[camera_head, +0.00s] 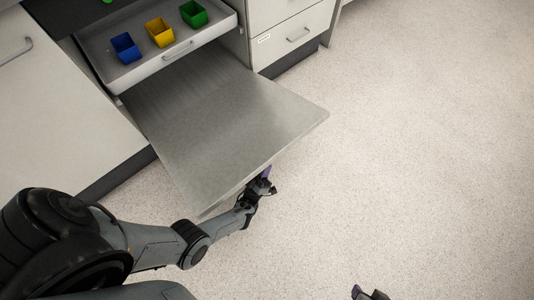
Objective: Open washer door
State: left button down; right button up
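The washer door (225,110) is a flat grey metal panel. It is folded down and juts out from the cabinet front over the floor, below a pulled-out drawer. My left gripper (266,176) is at the door's front edge, close to or touching its underside. The edge partly hides the fingers, so I cannot tell whether they are open or shut. My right gripper (370,293) shows only in part at the bottom edge of the view, over the floor and away from the door. Its opening cannot be made out.
Above the door, an open white drawer (160,66) holds a blue bin (125,47), a yellow bin (160,32) and a green bin (194,13). White cabinets (55,110) stand on both sides. The speckled floor (420,130) on the right is clear.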

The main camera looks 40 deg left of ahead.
dwell(0.3)
pick_arm(q)
jog(key=c, duration=1.1)
grip_release()
jog(key=shift+c, duration=0.2)
jog(key=shift+f, duration=0.1)
